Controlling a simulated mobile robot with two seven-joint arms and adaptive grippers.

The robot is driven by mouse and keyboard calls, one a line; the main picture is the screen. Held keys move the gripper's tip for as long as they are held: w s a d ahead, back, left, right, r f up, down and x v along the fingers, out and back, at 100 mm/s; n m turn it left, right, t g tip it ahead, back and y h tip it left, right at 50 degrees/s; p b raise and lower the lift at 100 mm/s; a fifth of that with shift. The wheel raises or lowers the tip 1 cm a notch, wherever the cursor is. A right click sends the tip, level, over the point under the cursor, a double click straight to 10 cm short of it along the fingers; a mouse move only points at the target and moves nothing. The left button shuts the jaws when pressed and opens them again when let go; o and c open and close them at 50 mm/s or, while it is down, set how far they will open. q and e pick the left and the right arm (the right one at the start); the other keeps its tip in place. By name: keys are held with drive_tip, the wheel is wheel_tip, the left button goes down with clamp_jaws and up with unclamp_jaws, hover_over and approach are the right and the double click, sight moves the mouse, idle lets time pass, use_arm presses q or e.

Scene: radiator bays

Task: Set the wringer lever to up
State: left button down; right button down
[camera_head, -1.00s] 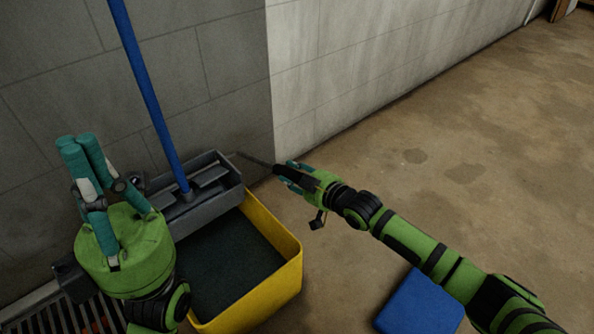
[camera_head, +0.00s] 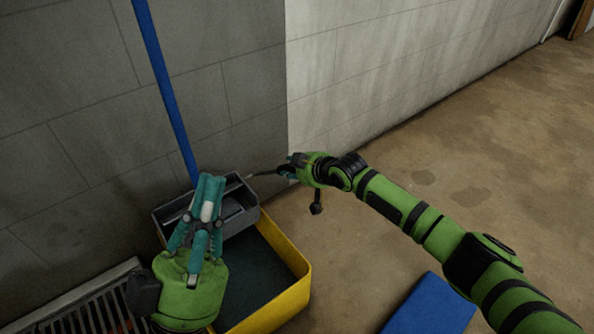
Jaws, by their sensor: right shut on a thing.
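The grey wringer (camera_head: 166,218) sits on the back of the yellow mop bucket (camera_head: 290,296). The wringer lever (camera_head: 262,173) is a thin rod that leaves the wringer's right end and slopes slightly upward to the right. My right gripper (camera_head: 286,168) is shut on the lever's outer end and hides most of its grip. My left gripper (camera_head: 211,180) points upward in front of the wringer, its teal fingertips together with nothing visible between them. It covers part of the wringer and the bucket.
A blue mop handle (camera_head: 165,85) rises from the wringer beside the grey wall. The floor to the right is open.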

drive_tip(key=shift+a+r, duration=0.3)
drive_tip(key=shift+a, duration=0.3)
drive_tip(key=c, duration=0.9)
unclamp_jaws()
drive_tip(key=shift+c, duration=0.2)
drive_tip(key=shift+f, duration=0.1)
drive_tip(key=shift+d, duration=0.2)
drive_tip(key=shift+s+d+r, duration=0.2)
drive_tip(key=shift+s+d, duration=0.05)
drive_tip(key=shift+d, duration=0.05)
drive_tip(key=v, duration=1.1)
